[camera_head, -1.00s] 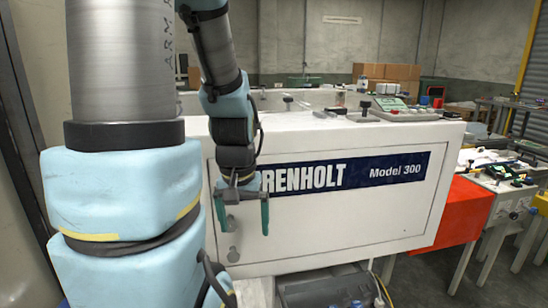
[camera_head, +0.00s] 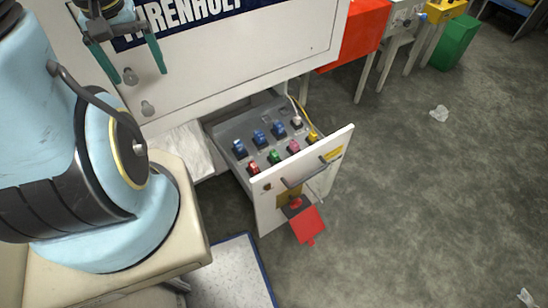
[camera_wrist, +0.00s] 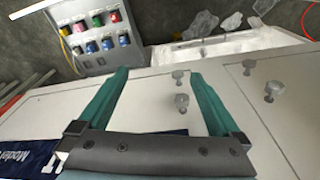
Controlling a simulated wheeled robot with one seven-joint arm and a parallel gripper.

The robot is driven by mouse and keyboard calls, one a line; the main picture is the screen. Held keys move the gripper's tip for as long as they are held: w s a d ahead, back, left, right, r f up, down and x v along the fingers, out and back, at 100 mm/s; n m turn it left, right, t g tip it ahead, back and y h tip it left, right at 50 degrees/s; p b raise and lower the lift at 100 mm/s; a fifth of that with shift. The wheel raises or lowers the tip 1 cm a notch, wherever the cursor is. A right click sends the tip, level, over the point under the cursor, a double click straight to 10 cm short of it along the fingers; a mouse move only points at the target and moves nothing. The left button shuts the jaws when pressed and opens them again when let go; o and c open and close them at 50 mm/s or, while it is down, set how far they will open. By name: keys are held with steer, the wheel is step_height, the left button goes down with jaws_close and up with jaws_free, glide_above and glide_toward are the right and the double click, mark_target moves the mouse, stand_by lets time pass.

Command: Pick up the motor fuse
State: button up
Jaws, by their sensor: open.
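Several coloured plug-like fuses sit in two rows in an open drawer (camera_head: 221,131) below the white machine. The back row has blue ones (camera_head: 260,138) and a whitish one (camera_head: 296,122). The front row has a red (camera_head: 253,168), a green (camera_head: 274,157), a pink (camera_head: 293,147) and a yellow one (camera_head: 312,137). I cannot read which is the motor fuse. My gripper (camera_head: 140,76) is open and empty in front of the machine's panel, above and left of the drawer. In the wrist view my gripper (camera_wrist: 158,73) shows its green fingers spread, with the drawer (camera_wrist: 72,11) at upper left.
The panel (camera_head: 235,50) has grey knobs (camera_head: 148,108) close to my gripper. A blue-edged board (camera_head: 230,275) lies below.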

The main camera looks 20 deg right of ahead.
mark_target(274, 153)
steer(key=shift+c, duration=0.2)
